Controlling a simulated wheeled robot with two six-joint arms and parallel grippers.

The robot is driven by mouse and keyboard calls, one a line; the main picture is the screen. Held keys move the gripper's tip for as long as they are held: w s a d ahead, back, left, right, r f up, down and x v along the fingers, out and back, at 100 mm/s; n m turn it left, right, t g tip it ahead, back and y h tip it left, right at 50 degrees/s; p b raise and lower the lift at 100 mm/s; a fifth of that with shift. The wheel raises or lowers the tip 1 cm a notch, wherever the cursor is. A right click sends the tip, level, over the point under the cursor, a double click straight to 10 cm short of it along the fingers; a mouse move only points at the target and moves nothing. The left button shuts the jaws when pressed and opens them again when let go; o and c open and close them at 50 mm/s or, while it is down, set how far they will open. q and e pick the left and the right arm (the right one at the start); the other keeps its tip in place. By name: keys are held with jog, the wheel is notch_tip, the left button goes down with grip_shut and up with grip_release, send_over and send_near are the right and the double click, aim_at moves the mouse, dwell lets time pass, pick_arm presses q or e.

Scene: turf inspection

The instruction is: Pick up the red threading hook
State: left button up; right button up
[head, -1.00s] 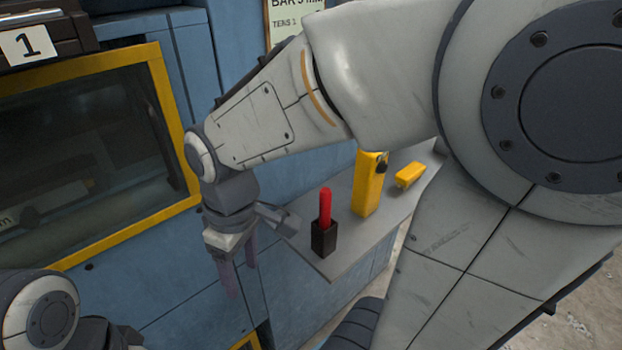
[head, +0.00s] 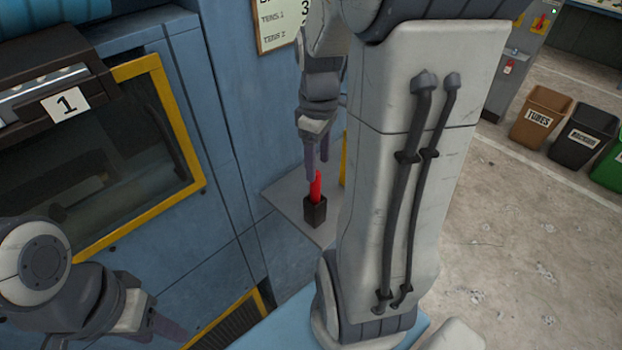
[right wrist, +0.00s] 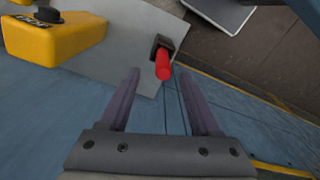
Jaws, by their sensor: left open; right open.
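The red threading hook (head: 316,187) stands upright in a small black holder (head: 315,212) on a grey shelf. Only its red handle shows. My right gripper (head: 316,172) is open and empty, just above and behind the handle in the head view. In the right wrist view the red handle (right wrist: 162,66) lies ahead of the open fingers (right wrist: 163,100), between their lines and nearer the right one, apart from both. My left gripper (head: 165,325) is low at the left, open and away from the shelf.
The grey shelf (head: 287,196) juts from a blue machine wall. A yellow-framed window (head: 185,125) is at left. Bins (head: 541,117) stand far right.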

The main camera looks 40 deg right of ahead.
aim_at(315, 186)
jog(key=shift+a+f, duration=0.1)
jog(key=shift+f, duration=0.3)
notch_tip(315, 186, down, 4)
jog(key=shift+a+r+p, duration=0.15)
jog(key=shift+r+p, duration=0.05)
jog(key=shift+p, duration=0.5)
jog(key=shift+f, duration=0.4)
grip_shut()
